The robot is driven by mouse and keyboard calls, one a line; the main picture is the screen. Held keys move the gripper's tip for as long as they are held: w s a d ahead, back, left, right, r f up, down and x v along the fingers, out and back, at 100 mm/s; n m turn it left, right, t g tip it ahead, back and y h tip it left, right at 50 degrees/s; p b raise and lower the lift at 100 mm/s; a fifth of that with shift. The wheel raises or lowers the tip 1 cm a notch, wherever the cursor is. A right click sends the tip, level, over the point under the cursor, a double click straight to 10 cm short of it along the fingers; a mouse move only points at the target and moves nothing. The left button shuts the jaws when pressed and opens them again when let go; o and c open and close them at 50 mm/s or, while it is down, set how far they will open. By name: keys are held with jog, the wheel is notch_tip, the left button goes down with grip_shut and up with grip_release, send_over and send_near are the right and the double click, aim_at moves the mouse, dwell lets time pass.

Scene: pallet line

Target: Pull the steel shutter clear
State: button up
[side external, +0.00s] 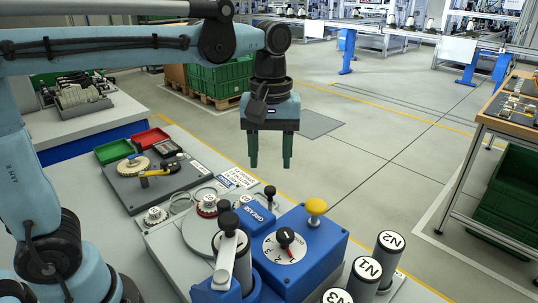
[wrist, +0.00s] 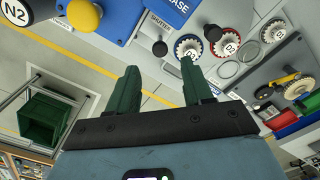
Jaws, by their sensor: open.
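The steel shutter cannot be clearly made out. A "SHUTTER" label (wrist: 161,22) shows in the wrist view, on a pale panel edge beside the blue grease unit. A black ball knob (wrist: 159,48) stands near that label; it seems to be the black knob on a short stem (side external: 270,191) in the side view, behind the grease unit (side external: 257,215). Whether it belongs to the shutter I cannot tell. My gripper (side external: 270,165) hangs above and behind the bench with its green fingers pointing down, apart and empty. In the wrist view my fingertips (wrist: 160,68) point toward the knob without touching it.
A blue box with a yellow mushroom button (side external: 317,206) and a dial stands right of the grease unit. Toothed wheels (side external: 207,206) sit left. Labelled cylinders (side external: 366,275) stand front right.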

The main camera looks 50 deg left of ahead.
aim_at(270, 188)
jog(key=shift+f, duration=3.2)
grip_shut()
